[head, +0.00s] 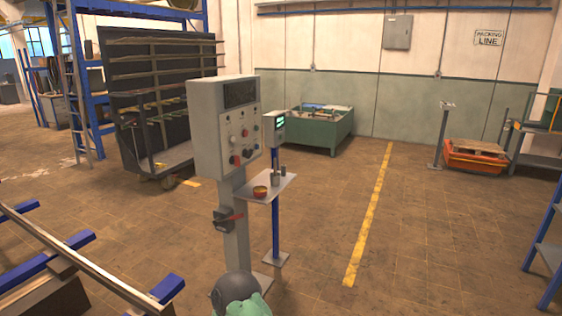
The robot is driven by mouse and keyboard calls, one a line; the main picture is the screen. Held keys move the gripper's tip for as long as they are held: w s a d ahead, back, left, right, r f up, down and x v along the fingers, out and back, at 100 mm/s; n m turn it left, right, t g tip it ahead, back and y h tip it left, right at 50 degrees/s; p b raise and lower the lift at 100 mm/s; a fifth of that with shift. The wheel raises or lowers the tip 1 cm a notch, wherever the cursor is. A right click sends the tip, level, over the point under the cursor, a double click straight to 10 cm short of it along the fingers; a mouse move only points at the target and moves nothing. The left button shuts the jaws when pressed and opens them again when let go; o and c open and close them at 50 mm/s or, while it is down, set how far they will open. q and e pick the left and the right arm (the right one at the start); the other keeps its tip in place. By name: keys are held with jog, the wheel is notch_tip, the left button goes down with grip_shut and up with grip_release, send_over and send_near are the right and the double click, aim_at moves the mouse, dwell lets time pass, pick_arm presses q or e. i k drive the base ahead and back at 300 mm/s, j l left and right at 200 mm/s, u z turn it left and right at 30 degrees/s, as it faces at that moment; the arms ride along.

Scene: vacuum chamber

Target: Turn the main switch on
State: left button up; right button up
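A grey control box (221,128) stands on a grey post (236,245) near the middle of the head view. Its front carries a dark display, several small knobs and buttons, and red buttons.
A small shelf (286,187) with a bowl (260,192) and small containers adjoins the post. A blue post (275,228) carries a small screen unit (273,128). A dark rounded object (238,289) shows at the bottom.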

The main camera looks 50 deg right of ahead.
aim_at(237, 159)
jog(key=z, duration=1.35)
jog(key=i+j+z, duration=0.1)
jog(key=i, duration=0.35)
